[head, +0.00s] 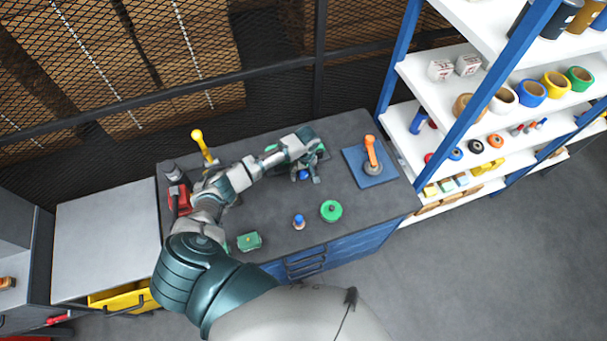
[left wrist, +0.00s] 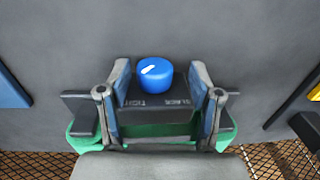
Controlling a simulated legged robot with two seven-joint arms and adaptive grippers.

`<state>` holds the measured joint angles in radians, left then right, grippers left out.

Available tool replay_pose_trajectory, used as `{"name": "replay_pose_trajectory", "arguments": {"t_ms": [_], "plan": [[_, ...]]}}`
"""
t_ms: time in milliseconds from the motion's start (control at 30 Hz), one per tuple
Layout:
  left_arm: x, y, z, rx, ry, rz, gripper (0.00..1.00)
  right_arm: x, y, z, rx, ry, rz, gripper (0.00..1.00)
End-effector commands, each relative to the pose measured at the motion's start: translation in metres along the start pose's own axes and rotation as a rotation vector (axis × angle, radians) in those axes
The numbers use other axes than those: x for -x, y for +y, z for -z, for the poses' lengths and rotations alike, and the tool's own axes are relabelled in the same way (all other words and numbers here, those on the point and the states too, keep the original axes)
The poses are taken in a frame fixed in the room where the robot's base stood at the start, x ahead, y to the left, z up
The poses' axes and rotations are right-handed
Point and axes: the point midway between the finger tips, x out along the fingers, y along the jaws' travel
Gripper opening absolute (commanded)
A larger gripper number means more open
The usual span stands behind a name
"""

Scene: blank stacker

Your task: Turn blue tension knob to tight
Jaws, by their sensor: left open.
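The blue tension knob (left wrist: 154,76) shows in the left wrist view, on a black block (left wrist: 158,108) with a green part below it. A white mark lies slantwise on the upper left of the knob's top. Small pale lettering is on the block, seemingly TIGHT at left and SLACK at right. My left gripper (left wrist: 160,84) is open, with one finger on each side of the knob and visible gaps between. In the head view, my left gripper (head: 306,179) is at the rear of the dark bench, and the knob (head: 303,174) shows as a small blue spot. My right gripper is not in view.
On the dark bench (head: 270,205) are a blue mat (head: 384,179) with an orange-handled tool (head: 371,152), a green round piece (head: 331,211), a small blue-topped piece (head: 298,221) and a green block (head: 249,241). A yellow-handled lever (head: 201,143) stands at left. Shelves stand at right.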

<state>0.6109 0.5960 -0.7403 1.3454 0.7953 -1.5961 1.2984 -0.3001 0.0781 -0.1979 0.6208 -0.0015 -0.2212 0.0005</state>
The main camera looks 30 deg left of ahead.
Motion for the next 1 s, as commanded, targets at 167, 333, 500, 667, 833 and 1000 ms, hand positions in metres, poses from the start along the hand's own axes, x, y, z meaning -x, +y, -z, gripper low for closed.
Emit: {"name": "replay_pose_trajectory", "arguments": {"t_ms": [167, 333, 500, 667, 833, 1000], "plan": [[-0.008, 0.003, -0.003, -0.002, 0.002, 0.001, 0.64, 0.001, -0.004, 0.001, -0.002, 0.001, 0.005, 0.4], [-0.008, 0.005, -0.005, -0.002, 0.005, 0.002, 0.64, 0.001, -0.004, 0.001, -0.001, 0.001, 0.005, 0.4], [-0.009, 0.003, -0.003, -0.002, 0.003, 0.001, 0.39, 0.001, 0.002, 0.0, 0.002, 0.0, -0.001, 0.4], [-0.009, 0.003, -0.002, -0.003, 0.001, -0.004, 0.04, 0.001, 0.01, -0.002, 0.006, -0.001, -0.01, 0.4], [-0.009, 0.003, 0.0, -0.003, 0.001, -0.005, 0.04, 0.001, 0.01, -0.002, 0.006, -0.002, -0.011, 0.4], [-0.009, 0.003, 0.001, 0.0, 0.006, -0.002, 0.04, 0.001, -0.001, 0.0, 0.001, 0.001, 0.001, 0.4]]}}
